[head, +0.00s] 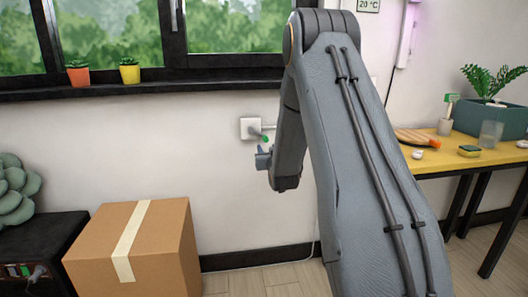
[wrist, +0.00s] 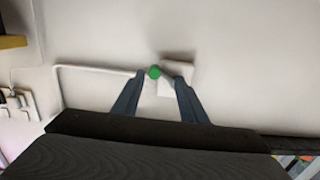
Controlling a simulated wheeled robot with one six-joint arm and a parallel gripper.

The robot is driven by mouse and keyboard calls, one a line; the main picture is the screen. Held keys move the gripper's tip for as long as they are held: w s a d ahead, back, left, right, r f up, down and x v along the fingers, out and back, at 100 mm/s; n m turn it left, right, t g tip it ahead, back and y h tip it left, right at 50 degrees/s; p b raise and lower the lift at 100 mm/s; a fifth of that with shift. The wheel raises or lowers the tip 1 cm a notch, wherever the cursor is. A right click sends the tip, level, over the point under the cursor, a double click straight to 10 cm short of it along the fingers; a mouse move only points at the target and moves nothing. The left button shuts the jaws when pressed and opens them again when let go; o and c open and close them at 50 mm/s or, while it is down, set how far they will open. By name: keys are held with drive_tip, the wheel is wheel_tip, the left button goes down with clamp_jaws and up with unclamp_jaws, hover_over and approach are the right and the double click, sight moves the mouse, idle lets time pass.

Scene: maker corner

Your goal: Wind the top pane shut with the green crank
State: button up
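The crank's green knob (head: 265,139) sticks out on a grey handle from a white wall box (head: 249,128) below the window. My gripper (head: 263,157) shows just below the knob in the head view, partly hidden by my arm. In the wrist view, my gripper's (wrist: 160,77) two dark fingers are apart. The green knob (wrist: 154,72) shows between their tips, closer to the left finger; I cannot tell whether they touch. The white box (wrist: 178,75) is behind. Lower window panes (head: 235,25) show at the top; the top pane is not clearly in view.
A cardboard box (head: 135,245) stands on the floor at left, beside a black cabinet (head: 40,240). A yellow table (head: 460,160) with a planter and small items is at right. Two small pots (head: 78,74) stand on the sill. Wall around the crank is bare.

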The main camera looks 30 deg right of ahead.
sight(265, 141)
drive_tip(key=x, duration=0.8)
drive_tip(key=shift+d+r+b, duration=0.2)
drive_tip(key=shift+d+b, duration=0.05)
drive_tip(key=shift+b, duration=0.05)
clamp_jaws()
